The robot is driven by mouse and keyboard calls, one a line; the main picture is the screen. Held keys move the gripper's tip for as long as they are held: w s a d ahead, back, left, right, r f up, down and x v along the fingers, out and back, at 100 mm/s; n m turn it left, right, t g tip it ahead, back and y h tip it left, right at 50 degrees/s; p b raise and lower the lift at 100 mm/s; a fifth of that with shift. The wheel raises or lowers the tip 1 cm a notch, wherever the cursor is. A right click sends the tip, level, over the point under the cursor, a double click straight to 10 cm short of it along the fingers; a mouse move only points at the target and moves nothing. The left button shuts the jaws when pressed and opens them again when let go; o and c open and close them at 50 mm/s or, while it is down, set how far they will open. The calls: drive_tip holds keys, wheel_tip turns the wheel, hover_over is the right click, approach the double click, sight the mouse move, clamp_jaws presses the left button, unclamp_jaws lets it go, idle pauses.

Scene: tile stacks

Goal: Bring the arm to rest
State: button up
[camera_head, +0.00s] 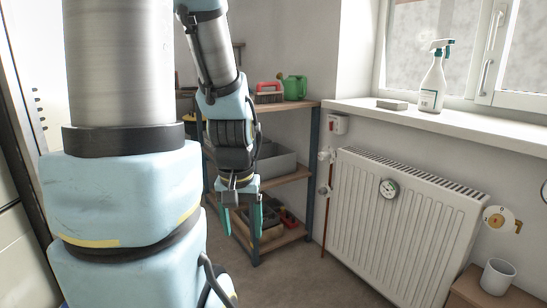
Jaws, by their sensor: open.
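My gripper (242,218) hangs from my arm near the middle of the head view, fingers pointing down. Its two teal fingers stand apart with nothing between them. It shows in front of the lower part of the shelf unit (288,104), and I cannot tell how far from it. My arm's large light-blue and metal links fill the left of the view and hide what lies behind them.
The shelves hold a green watering can (295,87), a red brush (269,92) and a grey bin (277,165). A white radiator (400,220) stands right, below a windowsill (460,122) with a spray bottle (432,85). A white cup (498,276) stands on a wooden surface (470,290).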

wheel_tip(320, 180, up, 19)
drive_tip(key=p, duration=1.7)
drive_tip(key=shift+r, duration=0.2)
